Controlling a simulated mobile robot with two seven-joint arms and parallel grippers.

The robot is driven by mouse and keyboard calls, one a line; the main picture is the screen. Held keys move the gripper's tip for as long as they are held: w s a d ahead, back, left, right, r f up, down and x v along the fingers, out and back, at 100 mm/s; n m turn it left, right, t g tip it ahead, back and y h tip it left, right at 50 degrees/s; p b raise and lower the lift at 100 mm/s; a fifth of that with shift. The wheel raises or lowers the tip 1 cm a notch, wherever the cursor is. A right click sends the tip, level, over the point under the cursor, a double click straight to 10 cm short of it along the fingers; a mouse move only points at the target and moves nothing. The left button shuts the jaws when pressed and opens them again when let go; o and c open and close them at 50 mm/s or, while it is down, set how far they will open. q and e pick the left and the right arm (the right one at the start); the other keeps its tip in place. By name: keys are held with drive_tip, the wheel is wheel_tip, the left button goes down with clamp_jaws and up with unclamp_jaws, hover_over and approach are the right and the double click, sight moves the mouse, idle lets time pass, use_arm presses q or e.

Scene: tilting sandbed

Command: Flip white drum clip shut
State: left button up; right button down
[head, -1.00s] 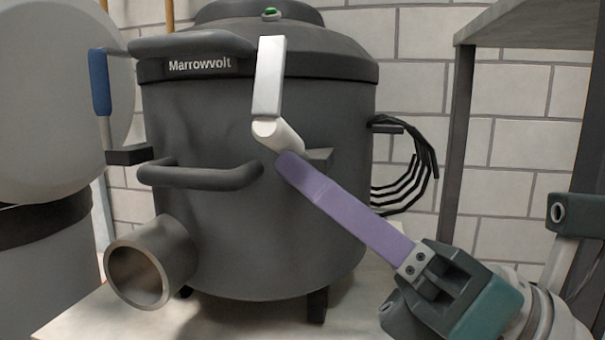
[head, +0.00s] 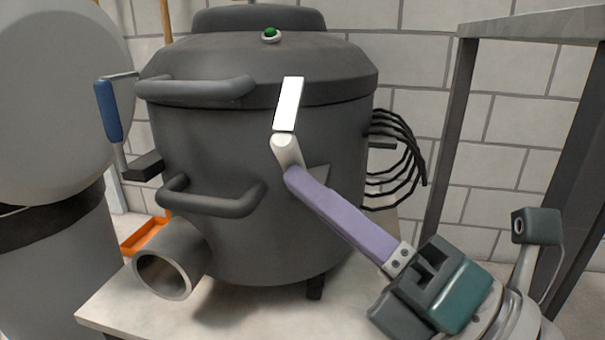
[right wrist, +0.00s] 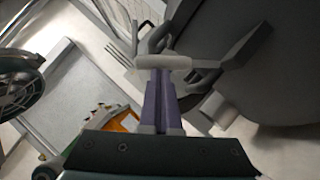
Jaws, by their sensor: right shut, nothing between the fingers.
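The grey drum (head: 270,235) stands on a pale bench. Its white clip (head: 289,104) is on the right front, its flat plate pointing up and overlapping the lid rim. The clip's rounded lower part (head: 284,148) is just above my right fingertips. My right gripper (head: 294,178) is shut and empty, its purple fingers together at the clip's lower end; contact is unclear. In the right wrist view the purple fingers (right wrist: 160,105) point at a pale bar (right wrist: 163,62) across their tips, apparently the clip. My left gripper is not in view.
A blue-handled clip (head: 108,110) is on the drum's left. Two dark handles and a spout (head: 168,272) stick out in front. A large grey container (head: 55,240) stands left, a metal frame (head: 455,130) right, black cables (head: 405,160) behind.

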drive_tip(key=w+d+r+m+g+h+p, duration=0.1)
drive_tip(key=w+r+m+h+p, duration=0.3)
drive_tip(key=m+p, duration=0.3)
drive_tip(key=p, duration=0.4)
drive_tip(key=shift+w, duration=0.15)
drive_tip(key=shift+d, duration=0.1)
drive_tip(key=shift+w, duration=0.1)
drive_tip(key=shift+r, duration=0.1)
